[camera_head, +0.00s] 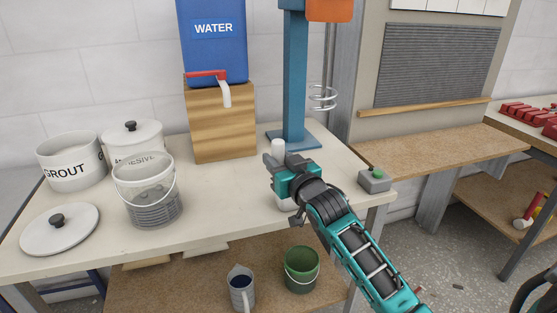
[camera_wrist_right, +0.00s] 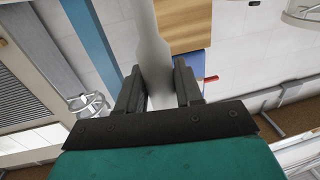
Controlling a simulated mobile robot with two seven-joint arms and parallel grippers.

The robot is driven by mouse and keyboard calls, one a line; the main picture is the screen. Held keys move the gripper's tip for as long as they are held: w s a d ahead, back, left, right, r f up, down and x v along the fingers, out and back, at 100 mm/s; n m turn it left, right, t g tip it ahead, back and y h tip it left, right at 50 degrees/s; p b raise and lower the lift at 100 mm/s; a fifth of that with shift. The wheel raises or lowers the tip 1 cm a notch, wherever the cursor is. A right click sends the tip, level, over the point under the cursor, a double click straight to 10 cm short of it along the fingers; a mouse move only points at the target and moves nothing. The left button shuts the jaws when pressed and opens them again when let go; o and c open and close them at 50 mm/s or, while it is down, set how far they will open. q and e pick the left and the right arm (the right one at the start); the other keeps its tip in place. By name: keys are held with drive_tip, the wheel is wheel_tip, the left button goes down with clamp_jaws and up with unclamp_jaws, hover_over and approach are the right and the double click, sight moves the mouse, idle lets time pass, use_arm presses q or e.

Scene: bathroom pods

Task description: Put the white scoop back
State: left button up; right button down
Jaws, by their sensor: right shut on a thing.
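My right gripper (camera_head: 277,170) is shut on a white, smooth object that looks like the white scoop (camera_head: 278,148), above the right part of the workbench (camera_head: 230,215). A white part shows above the fingers and another below the gripper. In the right wrist view the pale scoop (camera_wrist_right: 152,45) runs up between the two dark fingers of the gripper (camera_wrist_right: 158,88). Its full shape is hidden by the gripper. The white GROUT tub (camera_head: 72,170) stands open at the left, its lid (camera_head: 60,229) lying in front. My left gripper is not in view.
A lidded white tub (camera_head: 133,138) stands behind a bucket (camera_head: 150,205). A blue WATER container (camera_head: 212,40) sits on a wooden block (camera_head: 222,120). A blue stand (camera_head: 294,80) and a grey button box (camera_head: 374,180) are near my right gripper. A jug (camera_head: 241,290) and green bucket (camera_head: 301,270) sit below.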

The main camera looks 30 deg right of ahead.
drive_tip(key=c, duration=0.7)
unclamp_jaws()
drive_tip(key=shift+c, duration=0.2)
drive_tip(key=shift+r, duration=0.2)
drive_tip(key=shift+s+f, duration=0.15)
drive_tip(key=shift+s, duration=0.25)
drive_tip(key=s, duration=1.1)
drive_tip(key=s+a+f+n+g+y, duration=0.1)
drive_tip(key=s+a+f, duration=0.3)
drive_tip(key=f, duration=0.5)
drive_tip(key=s+a+f+n+g+y, duration=0.1)
drive_tip(key=s+a+f+g, duration=0.2)
drive_tip(key=s+a+f, duration=0.2)
drive_tip(key=s+a+f+n+g+y, duration=0.1)
drive_tip(key=s+a+f+g, duration=0.2)
drive_tip(key=f, duration=0.9)
drive_tip(key=s+a, duration=0.2)
drive_tip(key=a, duration=0.1)
drive_tip(key=shift+s+f+p, duration=0.2)
drive_tip(key=shift+f+p, duration=0.1)
